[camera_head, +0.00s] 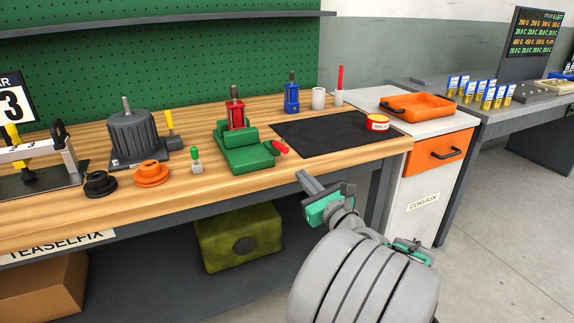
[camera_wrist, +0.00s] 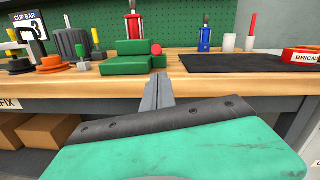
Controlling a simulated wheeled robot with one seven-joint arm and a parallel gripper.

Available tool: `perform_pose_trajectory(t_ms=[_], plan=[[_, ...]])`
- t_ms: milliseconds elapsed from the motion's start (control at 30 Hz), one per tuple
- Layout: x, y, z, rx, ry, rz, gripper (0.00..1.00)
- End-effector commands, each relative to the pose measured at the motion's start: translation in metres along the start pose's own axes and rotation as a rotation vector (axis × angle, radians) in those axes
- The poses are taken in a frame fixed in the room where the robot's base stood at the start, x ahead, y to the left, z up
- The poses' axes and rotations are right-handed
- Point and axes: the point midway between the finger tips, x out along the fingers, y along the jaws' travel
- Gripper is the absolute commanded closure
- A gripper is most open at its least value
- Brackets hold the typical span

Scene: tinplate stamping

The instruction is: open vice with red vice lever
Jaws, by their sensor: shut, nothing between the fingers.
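The green vice (camera_head: 245,158) stands near the front edge of the wooden bench, with its red vice lever (camera_head: 280,148) sticking out at its right. In the wrist view the vice (camera_wrist: 125,66) is ahead and left of centre, and the lever's round red end (camera_wrist: 156,49) faces me. My gripper (camera_head: 301,176) is in front of the bench edge, just below and right of the lever. Its fingers are together and empty. In the wrist view the fingertips (camera_wrist: 161,77) point towards the vice, below the lever end, and appear apart from it. Whether the vice jaws are parted is unclear.
A red device (camera_head: 236,115) stands behind the vice and a blue one (camera_head: 291,98) further back. A black mat (camera_head: 320,137) holds a red tin (camera_head: 377,122). A grey motor (camera_head: 133,135) and an orange flanged part (camera_head: 151,173) are left. Space in front of the bench is free.

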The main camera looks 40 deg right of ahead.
Motion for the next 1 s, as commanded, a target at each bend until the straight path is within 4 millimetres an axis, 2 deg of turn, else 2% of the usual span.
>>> perform_pose_trajectory(t_ms=[167,400,600,733,1000], plan=[[0.015,0.002,-0.002,-0.002,0.002,0.006,1.0],[0.064,0.003,-0.003,-0.004,0.001,0.007,1.0],[0.093,0.003,-0.002,-0.003,0.002,0.004,1.0],[0.1,0.002,-0.001,-0.003,0.002,0.002,1.0],[0.1,0.001,-0.001,-0.003,0.003,0.001,1.0]])
